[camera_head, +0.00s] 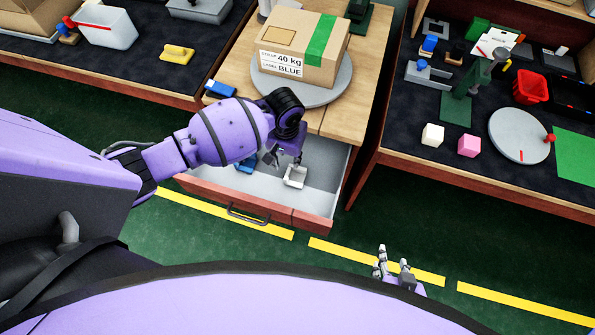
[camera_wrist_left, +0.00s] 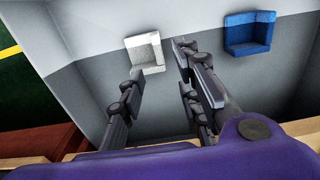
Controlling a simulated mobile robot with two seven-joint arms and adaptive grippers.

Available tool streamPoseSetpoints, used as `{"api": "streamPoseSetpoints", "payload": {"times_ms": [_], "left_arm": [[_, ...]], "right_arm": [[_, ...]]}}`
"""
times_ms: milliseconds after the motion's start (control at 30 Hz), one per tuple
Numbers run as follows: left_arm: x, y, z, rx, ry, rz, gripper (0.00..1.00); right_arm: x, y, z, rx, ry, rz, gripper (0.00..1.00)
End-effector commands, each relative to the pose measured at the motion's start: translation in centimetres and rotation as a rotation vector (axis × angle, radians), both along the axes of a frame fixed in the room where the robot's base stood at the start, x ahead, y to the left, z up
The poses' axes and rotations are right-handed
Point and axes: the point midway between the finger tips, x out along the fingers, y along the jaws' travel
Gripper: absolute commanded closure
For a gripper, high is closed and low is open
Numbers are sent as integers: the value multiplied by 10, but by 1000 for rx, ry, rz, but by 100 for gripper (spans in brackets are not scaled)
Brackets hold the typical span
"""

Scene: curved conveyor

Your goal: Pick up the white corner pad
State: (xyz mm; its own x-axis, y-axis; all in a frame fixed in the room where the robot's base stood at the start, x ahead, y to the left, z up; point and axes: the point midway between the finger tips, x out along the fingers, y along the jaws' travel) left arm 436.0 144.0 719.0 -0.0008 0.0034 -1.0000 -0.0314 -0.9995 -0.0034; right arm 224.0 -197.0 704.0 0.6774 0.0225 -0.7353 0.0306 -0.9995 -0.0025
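The white corner pad (camera_head: 295,177) lies in the open drawer (camera_head: 246,207) of the middle table. My left gripper (camera_head: 284,160) is over the drawer, just behind and left of the pad in the head view. In the left wrist view the white pad (camera_wrist_left: 145,54) shows just past the open, empty fingertips (camera_wrist_left: 160,58), nearer the left finger. Whether a finger touches it I cannot tell. A blue corner pad (camera_wrist_left: 248,34) lies to its right there; in the head view it is partly hidden behind my left gripper. My right gripper (camera_head: 393,265) is open and empty above the floor.
A cardboard box (camera_head: 303,47) stands on a grey turntable (camera_head: 310,92) on the middle table, with another blue pad (camera_head: 219,89) beside it. The drawer walls surround the pads. The right table holds a white cube (camera_head: 432,135), a pink cube (camera_head: 469,146) and a grey disc (camera_head: 515,137).

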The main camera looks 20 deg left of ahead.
Motion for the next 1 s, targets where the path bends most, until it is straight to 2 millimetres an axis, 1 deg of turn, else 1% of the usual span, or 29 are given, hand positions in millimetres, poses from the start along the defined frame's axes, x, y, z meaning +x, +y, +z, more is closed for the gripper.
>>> {"api": "streamPoseSetpoints", "payload": {"times_ms": [33, 167, 433, 567, 767, 1000], "left_arm": [[-2, 0, -9, 0, 6, 0, 69], [-2, 0, -23, 0, 4, -1, 69], [-2, -1, -62, -1, 3, -2, 69], [-1, -1, -69, -2, -1, -3, 69], [-1, -1, -68, -2, -3, -3, 69], [-1, -1, -68, -2, -2, -3, 100]], "right_arm": [[-1, 0, -2, 0, 4, 0, 60], [-2, -1, -4, -2, 5, -1, 60], [-4, -2, -8, -5, 9, 0, 60], [-4, -2, -8, -7, 9, 0, 60], [-4, -2, -8, -7, 8, 0, 60], [-4, -2, -8, -7, 7, 0, 60]]}}
